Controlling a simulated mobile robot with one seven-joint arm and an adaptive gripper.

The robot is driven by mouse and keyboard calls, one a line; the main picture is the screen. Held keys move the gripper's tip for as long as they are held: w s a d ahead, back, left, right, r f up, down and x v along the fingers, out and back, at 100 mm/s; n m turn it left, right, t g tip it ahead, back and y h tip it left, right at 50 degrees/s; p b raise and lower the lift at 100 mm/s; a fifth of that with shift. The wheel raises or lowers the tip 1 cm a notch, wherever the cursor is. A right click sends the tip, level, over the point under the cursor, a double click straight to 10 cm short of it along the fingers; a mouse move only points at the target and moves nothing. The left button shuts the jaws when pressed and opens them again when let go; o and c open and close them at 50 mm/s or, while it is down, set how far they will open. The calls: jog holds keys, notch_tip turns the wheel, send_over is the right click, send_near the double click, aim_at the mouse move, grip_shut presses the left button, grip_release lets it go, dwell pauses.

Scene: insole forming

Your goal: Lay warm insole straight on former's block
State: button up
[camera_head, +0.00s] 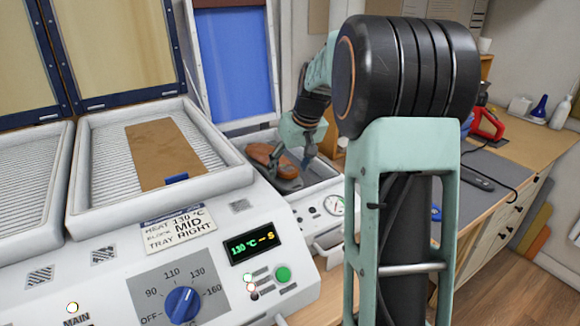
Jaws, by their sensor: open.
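The orange-brown insole (260,154) lies on a dark grey block (287,185) inside the white former (323,177), behind the heater. It appears to lie lengthwise along the block, but its right part is hidden behind my gripper, so I cannot tell how straight it is. My gripper (289,165) is open, with its fingers pointing down close above or beside the insole. I cannot tell whether a finger touches it. My arm rises in the foreground at the right.
The white heater (105,255) fills the left front, with a brown sheet (162,150) with a blue tab in its right tray. Its display (252,244) reads 130 °C. The former's blue-sheeted lid (235,65) stands raised. A bench with a grey mat (492,172) is at the right.

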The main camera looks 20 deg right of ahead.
jog(key=v, duration=1.2)
